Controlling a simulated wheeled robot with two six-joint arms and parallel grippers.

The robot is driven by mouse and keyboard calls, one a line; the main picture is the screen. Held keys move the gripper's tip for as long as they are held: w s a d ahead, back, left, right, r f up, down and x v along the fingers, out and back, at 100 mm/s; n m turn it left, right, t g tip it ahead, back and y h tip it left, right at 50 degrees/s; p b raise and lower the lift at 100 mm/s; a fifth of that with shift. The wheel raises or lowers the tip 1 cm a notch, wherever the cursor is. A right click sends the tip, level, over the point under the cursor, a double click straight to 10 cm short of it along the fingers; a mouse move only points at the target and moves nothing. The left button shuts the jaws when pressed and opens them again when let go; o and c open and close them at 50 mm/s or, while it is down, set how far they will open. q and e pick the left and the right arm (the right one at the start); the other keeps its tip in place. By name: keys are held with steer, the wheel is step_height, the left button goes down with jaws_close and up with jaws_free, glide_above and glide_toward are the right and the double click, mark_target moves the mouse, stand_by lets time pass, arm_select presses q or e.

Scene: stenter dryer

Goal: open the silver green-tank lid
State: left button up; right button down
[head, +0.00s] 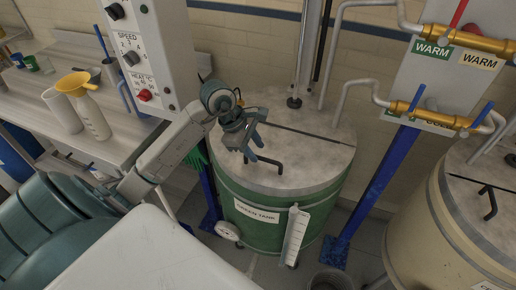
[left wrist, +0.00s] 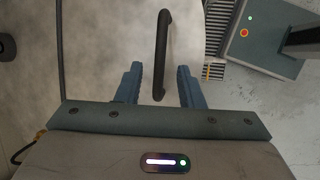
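The green tank (head: 266,222) stands in the middle of the head view with a "GREEN TANK" label on its front. Its silver lid (head: 312,165) lies flat on top, with a dark seam across it. A black bar handle (head: 268,161) rises from the front part of the lid. My left gripper (head: 254,150) is above the lid beside the handle. In the left wrist view, the handle (left wrist: 162,55) lies between the lines of the two open fingers (left wrist: 158,85), its near end close to the fingertips. Nothing is gripped. My right gripper is not in view.
A cream tank (head: 425,240) stands at the right, with a blue post (head: 375,185) between the tanks. Pipes and brass valves (head: 430,115) are on the wall panel. A control box (head: 140,50) and a bench with bottles (head: 93,118) are at the left.

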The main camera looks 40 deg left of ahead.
arm_select(q)
steer(key=shift+p+x, duration=0.3)
steer(key=shift+x, duration=0.95)
jaws_close()
